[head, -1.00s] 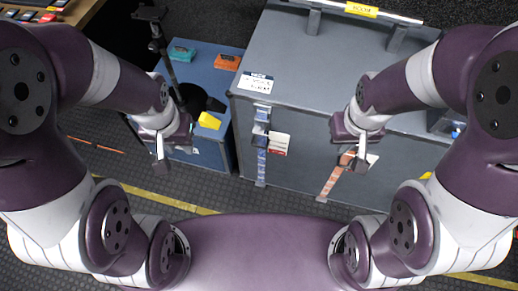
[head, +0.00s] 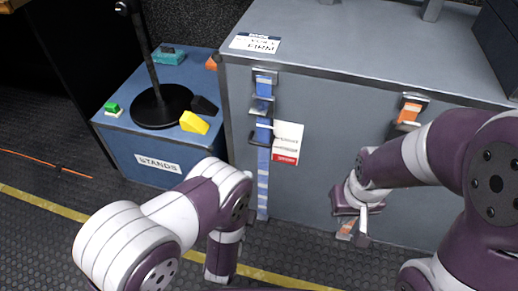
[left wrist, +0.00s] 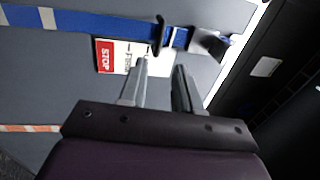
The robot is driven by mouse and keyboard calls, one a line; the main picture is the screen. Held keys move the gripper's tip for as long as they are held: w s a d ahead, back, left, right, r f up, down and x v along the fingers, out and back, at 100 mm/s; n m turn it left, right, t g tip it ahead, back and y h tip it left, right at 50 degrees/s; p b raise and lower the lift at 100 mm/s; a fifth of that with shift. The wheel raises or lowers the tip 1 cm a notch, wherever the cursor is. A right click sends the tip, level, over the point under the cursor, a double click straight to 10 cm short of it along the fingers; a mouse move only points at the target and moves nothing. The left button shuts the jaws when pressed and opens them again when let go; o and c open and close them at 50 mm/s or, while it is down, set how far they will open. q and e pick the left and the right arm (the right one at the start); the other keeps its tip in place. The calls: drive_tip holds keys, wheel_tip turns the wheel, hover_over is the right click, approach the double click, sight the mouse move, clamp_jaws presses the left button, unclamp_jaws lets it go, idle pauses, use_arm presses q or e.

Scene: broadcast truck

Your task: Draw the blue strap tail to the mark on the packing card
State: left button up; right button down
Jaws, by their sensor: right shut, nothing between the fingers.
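The blue strap (head: 263,165) with pale bands hangs down the grey case's front through metal buckle parts (head: 262,105). It runs across the top of the left wrist view (left wrist: 90,24). A white card with a red STOP band (head: 288,140) is on the front just right of the strap; it also shows in the left wrist view (left wrist: 112,55). Another white printed card (head: 255,43) lies on the lid. My left gripper (left wrist: 160,65) is open and empty, fingertips toward the STOP card and strap; my arm hides it in the head view. My right gripper (head: 352,236) is shut and empty.
An orange strap (head: 409,112) hangs at the right of the grey case (head: 330,110), partly behind my right gripper. A blue case (head: 130,140) at left carries a black stand base (head: 160,106), a yellow block (head: 194,122) and other small items. Dark floor lies in front.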

sight(259, 143)
use_arm(q)
drive_tip(key=shift+b+x, duration=1.9)
drive_tip(key=shift+x, duration=4.45)
